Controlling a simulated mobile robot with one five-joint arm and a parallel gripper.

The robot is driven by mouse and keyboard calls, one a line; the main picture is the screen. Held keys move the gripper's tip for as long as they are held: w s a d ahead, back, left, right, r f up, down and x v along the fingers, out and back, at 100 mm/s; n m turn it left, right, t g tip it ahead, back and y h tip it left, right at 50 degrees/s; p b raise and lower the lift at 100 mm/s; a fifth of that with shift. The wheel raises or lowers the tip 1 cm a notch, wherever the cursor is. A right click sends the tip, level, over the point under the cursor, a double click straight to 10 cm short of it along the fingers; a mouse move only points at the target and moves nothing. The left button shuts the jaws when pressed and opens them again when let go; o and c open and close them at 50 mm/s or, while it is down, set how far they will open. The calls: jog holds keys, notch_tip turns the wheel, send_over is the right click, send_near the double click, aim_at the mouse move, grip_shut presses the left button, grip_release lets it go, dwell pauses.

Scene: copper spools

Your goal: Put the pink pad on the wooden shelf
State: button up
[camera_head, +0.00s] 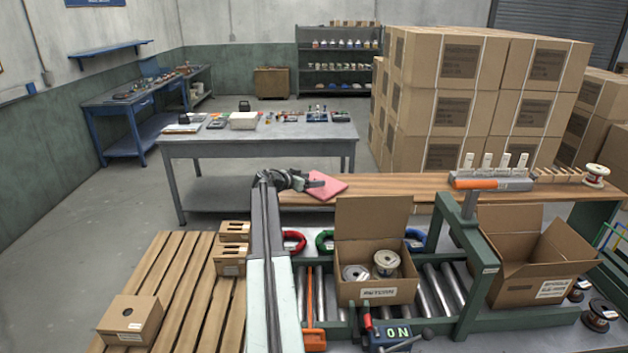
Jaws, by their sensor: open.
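The pink pad (328,188) lies flat on the left part of the long wooden shelf (400,184), behind the open carton. My gripper (316,184) is at the pad's left side, at the end of my arm reaching up from the bottom of the picture. It is open, with its fingers at or just over the pad's edge; I cannot tell whether they touch it.
An open carton (375,292) with spools stands on the rollers, and another open carton (545,260) stands to the right. A grey rack with an orange tool (475,184) sits on the shelf's right part. A green post (470,240) rises between the cartons. The shelf between pad and rack is clear.

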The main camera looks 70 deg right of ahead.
jog(key=p+v, duration=0.3)
jog(key=v, duration=0.7)
jog(key=shift+a, duration=0.1)
jog(key=shift+w, duration=0.1)
jog(key=w+a+f+n+t+y, duration=0.3)
jog(key=w+a, duration=0.4)
jog(key=a, duration=0.6)
jog(key=w+a+f+n+y, duration=0.1)
jog(key=w+a+f+n, duration=0.45)
jog(key=a, duration=0.75)
jog(key=w+a+f+n+t+y, duration=0.25)
jog(key=w+a, duration=0.55)
jog(key=a, duration=0.4)
jog(key=s+a+f+n+y, duration=0.1)
jog(key=a+n, duration=0.5)
jog(key=a, duration=1.5)
jog(key=s+a+f+n+y, duration=0.1)
jog(key=a+f+n+y, duration=0.2)
jog(key=a, duration=1.8)
jog(key=n+y, duration=0.2)
jog(key=shift+s+f+n, duration=0.3)
jog(key=shift+n, duration=0.1)
